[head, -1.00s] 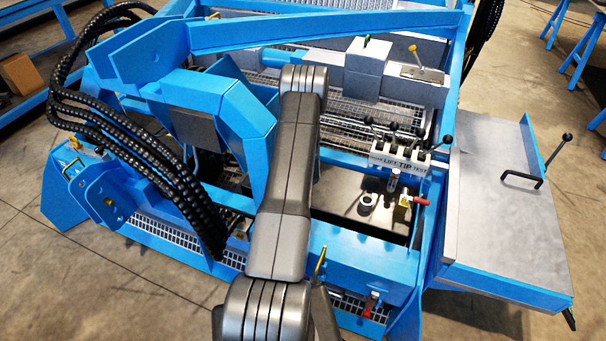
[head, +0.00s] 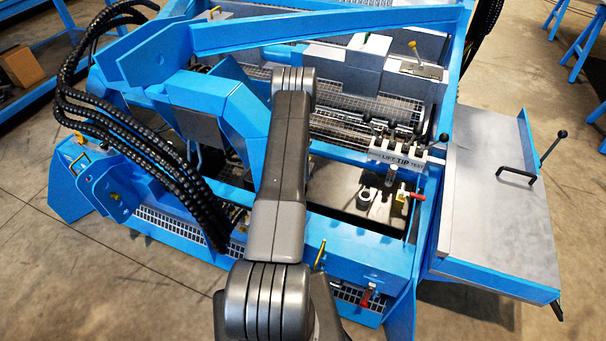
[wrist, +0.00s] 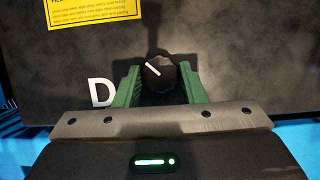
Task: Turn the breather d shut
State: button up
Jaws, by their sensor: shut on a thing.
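In the wrist view the breather d knob (wrist: 165,76) is a round black knob with a white pointer line, on a dark grey panel beside a large white letter D (wrist: 101,92). The pointer slants toward the upper left. My gripper (wrist: 159,72) has its green fingers on either side of the knob and is shut on it. In the head view my arm reaches over the blue machine (head: 365,255), and my gripper and the knob are hidden there.
A yellow notice (wrist: 93,11) is on the panel above the letter. In the head view, black hoses (head: 150,175) loop at the left. A lever block marked LIFT TIP (head: 405,158) and a grey side table (head: 497,215) stand at the right.

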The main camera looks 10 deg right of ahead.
jog(key=shift+w, duration=0.1)
jog(key=o, duration=1)
notch_tip(320, 180, up, 10)
jog(key=p, duration=0.7)
